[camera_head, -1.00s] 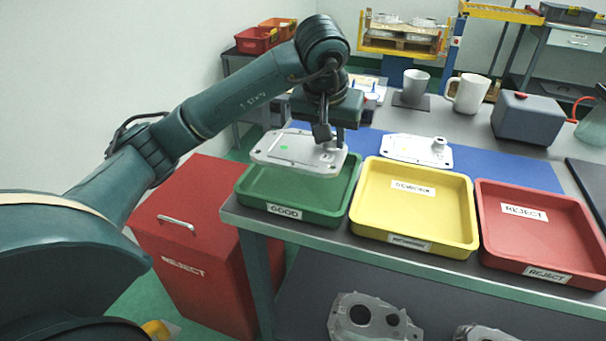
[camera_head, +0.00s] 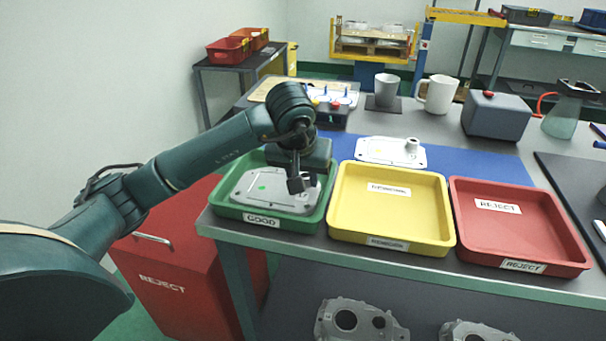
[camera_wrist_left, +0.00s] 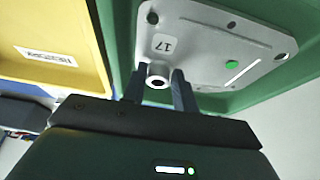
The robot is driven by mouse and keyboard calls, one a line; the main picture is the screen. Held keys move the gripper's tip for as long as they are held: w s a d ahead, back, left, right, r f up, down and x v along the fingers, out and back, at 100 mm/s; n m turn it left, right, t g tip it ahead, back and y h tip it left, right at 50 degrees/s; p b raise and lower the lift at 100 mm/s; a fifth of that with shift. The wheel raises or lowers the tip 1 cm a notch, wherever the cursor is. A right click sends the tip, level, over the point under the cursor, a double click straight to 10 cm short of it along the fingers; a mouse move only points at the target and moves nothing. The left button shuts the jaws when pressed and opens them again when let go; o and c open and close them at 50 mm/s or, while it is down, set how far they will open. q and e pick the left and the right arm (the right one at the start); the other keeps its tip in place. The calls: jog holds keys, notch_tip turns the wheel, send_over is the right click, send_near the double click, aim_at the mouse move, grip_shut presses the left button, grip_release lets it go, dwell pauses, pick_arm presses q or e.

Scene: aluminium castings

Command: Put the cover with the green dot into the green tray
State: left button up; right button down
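The cover with the green dot (camera_head: 262,190) is a light grey metal plate lying low inside the green tray (camera_head: 226,211), which is labelled GOOD. In the left wrist view the cover (camera_wrist_left: 205,50) shows its green dot, the number 17 and a round boss. My left gripper (camera_head: 304,185) is over the right part of the cover, pointing down. In the left wrist view its fingers (camera_wrist_left: 160,85) stand on both sides of the boss and appear to grip it. Whether the cover rests fully on the tray floor is hard to tell. My right gripper is not in view.
A yellow tray (camera_head: 340,222) and a red tray (camera_head: 470,236) stand to the right of the green one. Another cover (camera_head: 385,151) lies on the blue mat (camera_head: 460,165) behind. Mugs and a grey box (camera_head: 496,116) stand farther back. A red bin (camera_head: 165,255) stands below left.

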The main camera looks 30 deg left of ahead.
pick_arm(q)
jog(key=o, duration=0.4)
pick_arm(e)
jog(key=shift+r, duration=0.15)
pick_arm(q)
jog(key=shift+r, duration=0.15)
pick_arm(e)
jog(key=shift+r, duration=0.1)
pick_arm(q)
jog(key=p+v, duration=0.1)
jog(key=v, duration=1.1)
jog(key=shift+s, duration=0.1)
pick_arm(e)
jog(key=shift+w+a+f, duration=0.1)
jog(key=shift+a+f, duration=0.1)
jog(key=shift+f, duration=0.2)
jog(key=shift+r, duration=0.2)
